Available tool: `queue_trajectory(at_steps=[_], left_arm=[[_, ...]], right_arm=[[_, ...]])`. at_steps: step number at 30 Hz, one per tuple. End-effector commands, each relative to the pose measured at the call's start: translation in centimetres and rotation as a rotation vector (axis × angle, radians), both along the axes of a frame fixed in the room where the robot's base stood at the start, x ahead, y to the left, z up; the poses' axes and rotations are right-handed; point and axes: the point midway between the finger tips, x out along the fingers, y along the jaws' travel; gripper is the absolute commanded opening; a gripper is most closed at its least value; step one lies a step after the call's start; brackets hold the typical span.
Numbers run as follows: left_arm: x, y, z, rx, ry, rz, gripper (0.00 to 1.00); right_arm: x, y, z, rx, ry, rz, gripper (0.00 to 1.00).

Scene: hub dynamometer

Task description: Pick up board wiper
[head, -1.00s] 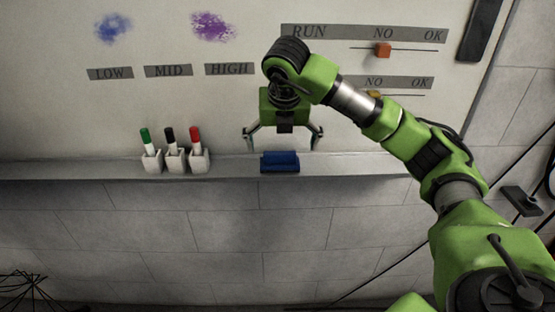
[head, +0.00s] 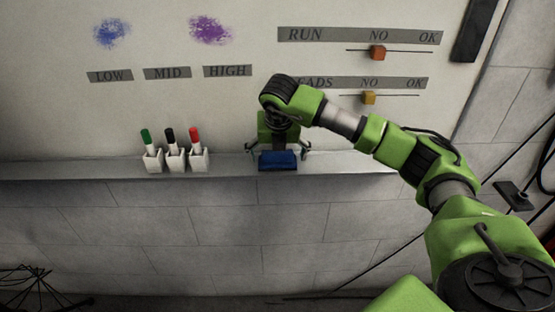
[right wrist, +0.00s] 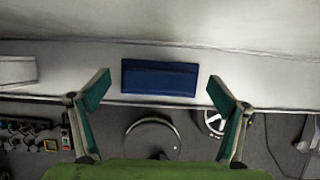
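The board wiper (head: 278,160) is a blue block lying on the grey ledge under the whiteboard. In the right wrist view the wiper (right wrist: 160,78) lies across the gap ahead of the fingers. My right gripper (head: 278,149) is open just above and behind the wiper, with one finger out to each side. In the right wrist view its two fingertips (right wrist: 158,82) stand apart on either side of the wiper, with clear gaps and no touch seen. My left gripper is not in view.
White holders with a green-capped (head: 151,150), a black-capped (head: 173,150) and a red-capped marker (head: 197,150) stand on the ledge (head: 230,166) left of the wiper. The whiteboard (head: 150,110) rises behind. Sliders with an orange knob (head: 378,52) and a yellow knob (head: 369,98) are above right.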

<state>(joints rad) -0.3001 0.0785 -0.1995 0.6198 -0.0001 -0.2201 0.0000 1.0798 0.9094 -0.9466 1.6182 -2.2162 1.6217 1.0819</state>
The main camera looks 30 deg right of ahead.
Motion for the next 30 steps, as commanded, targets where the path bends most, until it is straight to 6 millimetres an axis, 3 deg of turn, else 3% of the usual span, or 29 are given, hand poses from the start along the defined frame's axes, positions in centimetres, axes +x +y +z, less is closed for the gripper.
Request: queue_trajectory(at_steps=[1,3,17,23,30], left_arm=[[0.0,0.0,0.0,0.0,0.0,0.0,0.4],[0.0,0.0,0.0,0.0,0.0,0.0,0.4],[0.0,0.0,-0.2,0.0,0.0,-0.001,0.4],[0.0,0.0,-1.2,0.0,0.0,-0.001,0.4],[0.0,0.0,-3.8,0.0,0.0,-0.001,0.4]], right_arm=[[0.0,0.0,0.0,0.0,0.0,0.0,0.72],[0.0,0.0,0.0,0.0,0.0,0.0,0.54],[0.1,0.0,0.6,0.001,-0.002,-0.001,0.53],[0.1,0.1,3.2,0.001,-0.005,0.002,0.53],[-3.4,3.0,8.2,0.0,-0.01,0.005,0.53]])
